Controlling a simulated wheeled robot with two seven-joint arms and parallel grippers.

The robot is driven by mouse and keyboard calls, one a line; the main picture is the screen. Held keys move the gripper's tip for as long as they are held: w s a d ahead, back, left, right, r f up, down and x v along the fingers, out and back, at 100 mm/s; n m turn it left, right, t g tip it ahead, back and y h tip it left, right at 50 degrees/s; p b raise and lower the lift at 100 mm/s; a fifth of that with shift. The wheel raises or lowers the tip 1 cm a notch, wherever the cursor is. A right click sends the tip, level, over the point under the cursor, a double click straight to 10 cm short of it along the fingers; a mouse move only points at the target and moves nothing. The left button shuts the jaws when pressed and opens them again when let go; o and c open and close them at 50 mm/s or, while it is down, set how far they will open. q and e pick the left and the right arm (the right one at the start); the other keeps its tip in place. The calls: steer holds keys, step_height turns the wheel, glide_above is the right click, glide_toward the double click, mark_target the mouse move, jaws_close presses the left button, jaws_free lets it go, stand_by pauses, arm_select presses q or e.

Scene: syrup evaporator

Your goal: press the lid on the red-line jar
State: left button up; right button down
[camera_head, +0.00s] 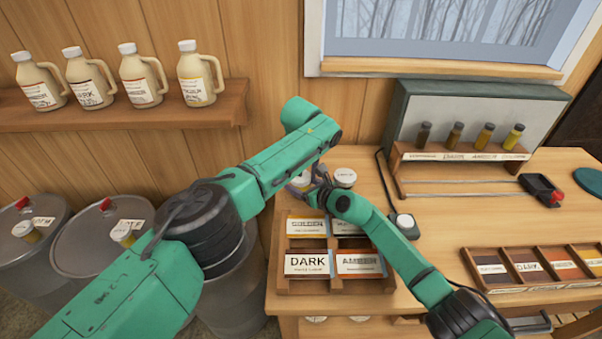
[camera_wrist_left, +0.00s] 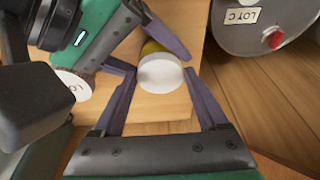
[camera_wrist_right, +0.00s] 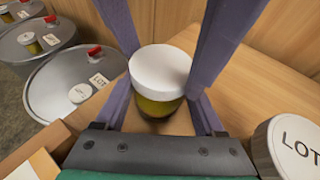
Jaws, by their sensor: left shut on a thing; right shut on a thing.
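A small jar with amber-brown contents (camera_wrist_right: 155,107) stands upright in the right wrist view, with a plain white lid (camera_wrist_right: 160,68) on its top. My right gripper (camera_wrist_right: 158,94) is shut on the jar, fingers on both sides below the lid. My left gripper (camera_wrist_left: 160,78) is shut on the white lid, which also shows in the left wrist view (camera_wrist_left: 162,79) with a strip of yellowish jar (camera_wrist_left: 152,47) behind it. In the head view my arms mostly hide the jar. No red line is visible on it, and I cannot tell how tightly the lid sits.
A white-topped container marked LOT (camera_wrist_right: 293,148) stands close beside the jar; its top also shows in the head view (camera_head: 345,176). A labelled compartment rack (camera_head: 307,287) is in front. Metal drums (camera_head: 95,245) stand left of the table. The table's middle right (camera_head: 450,215) is clear.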

arm_select(q)
steer(key=shift+s+d+r, duration=0.15)
steer(key=shift+d+r, duration=0.15)
steer(key=shift+d, duration=0.1)
arm_select(e)
steer(key=shift+f, duration=0.1)
stand_by(0.4)
arm_select(q)
steer(key=shift+a+f, duration=0.15)
steer(key=shift+f, duration=0.35)
arm_select(e)
steer(key=shift+s+a, duration=0.1)
